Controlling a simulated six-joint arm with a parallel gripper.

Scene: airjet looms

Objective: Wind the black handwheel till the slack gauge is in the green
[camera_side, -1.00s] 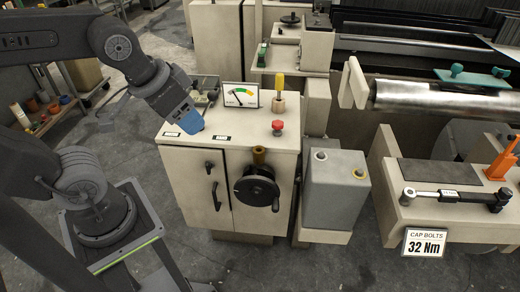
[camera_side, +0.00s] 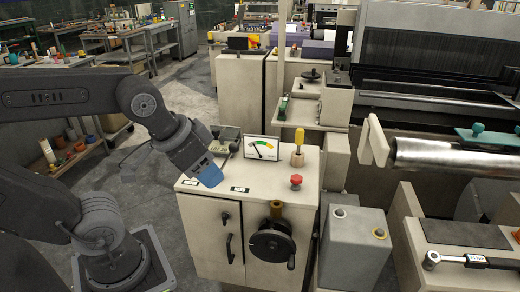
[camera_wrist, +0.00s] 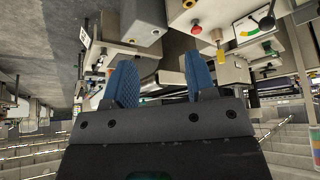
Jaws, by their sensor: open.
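The black handwheel (camera_side: 270,243) is on the front of the beige cabinet in the side view, with a brass-coloured piece above it and a small black handle at its lower right. The slack gauge (camera_side: 262,148) stands on the cabinet top; its needle leans left, and the green band lies to the right of it. The gauge also shows at the upper right of the wrist view (camera_wrist: 252,27). My gripper (camera_side: 209,176) is above the cabinet's front left edge, up and left of the handwheel and apart from it. In the wrist view its blue fingers (camera_wrist: 162,80) are apart and empty.
A red button (camera_side: 296,180) and a yellow-handled tool (camera_side: 299,138) stand on the cabinet top (camera_side: 262,187). A door handle (camera_side: 229,248) sticks out left of the wheel. A grey box (camera_side: 352,240) stands to the right. A torque wrench (camera_side: 470,262) lies farther right.

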